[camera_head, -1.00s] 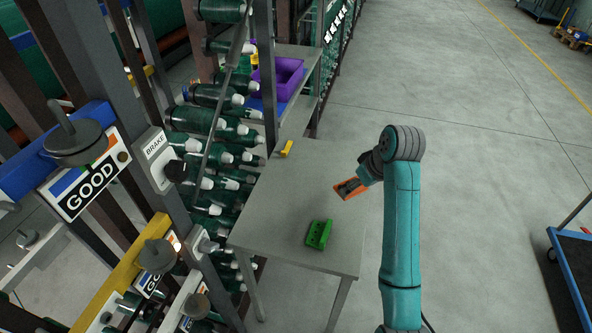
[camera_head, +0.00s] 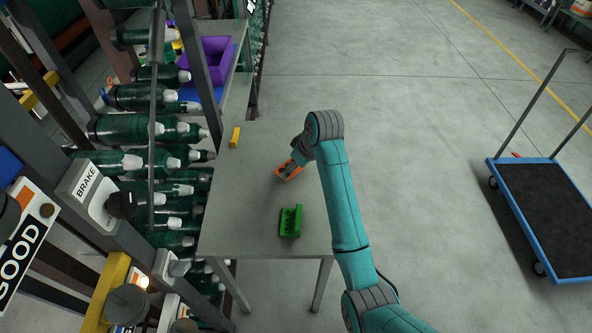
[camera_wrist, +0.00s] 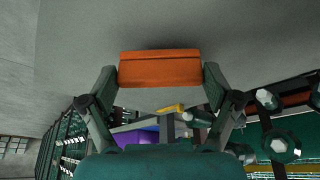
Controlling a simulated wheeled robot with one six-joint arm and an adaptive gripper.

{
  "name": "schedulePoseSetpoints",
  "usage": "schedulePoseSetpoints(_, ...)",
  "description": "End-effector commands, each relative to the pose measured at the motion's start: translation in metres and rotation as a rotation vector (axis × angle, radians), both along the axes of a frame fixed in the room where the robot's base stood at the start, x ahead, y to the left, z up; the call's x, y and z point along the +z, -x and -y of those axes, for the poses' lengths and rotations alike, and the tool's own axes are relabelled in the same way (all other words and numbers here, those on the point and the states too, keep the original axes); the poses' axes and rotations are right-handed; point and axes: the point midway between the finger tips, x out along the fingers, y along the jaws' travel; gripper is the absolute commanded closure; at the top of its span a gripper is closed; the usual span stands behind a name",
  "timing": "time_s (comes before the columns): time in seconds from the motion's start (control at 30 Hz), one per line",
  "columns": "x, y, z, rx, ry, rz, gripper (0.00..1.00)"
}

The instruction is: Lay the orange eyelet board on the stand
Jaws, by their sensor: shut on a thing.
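The orange eyelet board (camera_head: 289,172) is in my gripper (camera_head: 287,167), above the right part of the grey table (camera_head: 240,220). In the wrist view the orange board (camera_wrist: 160,69) lies crosswise between the two fingers of my gripper (camera_wrist: 160,76), which is shut on it. Its eyelets cannot be made out. A green holder-like piece (camera_head: 291,221) with openings stands on the table near its front right, apart from the board. I cannot tell for sure whether this green piece is the stand.
A yellow piece (camera_head: 235,137) lies at the table's back left. A purple bin (camera_head: 204,62) is on a surface behind. A blue-edged cart (camera_head: 545,215) stands far right. The table's middle is clear.

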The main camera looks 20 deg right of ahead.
Motion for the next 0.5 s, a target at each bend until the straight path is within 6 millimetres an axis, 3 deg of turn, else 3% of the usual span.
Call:
schedulePoseSetpoints(0.13,-0.020,0.000,0.000,0.000,0.000,-0.002,0.46)
schedulePoseSetpoints(0.5,-0.024,0.000,0.000,0.000,0.000,-0.001,0.46)
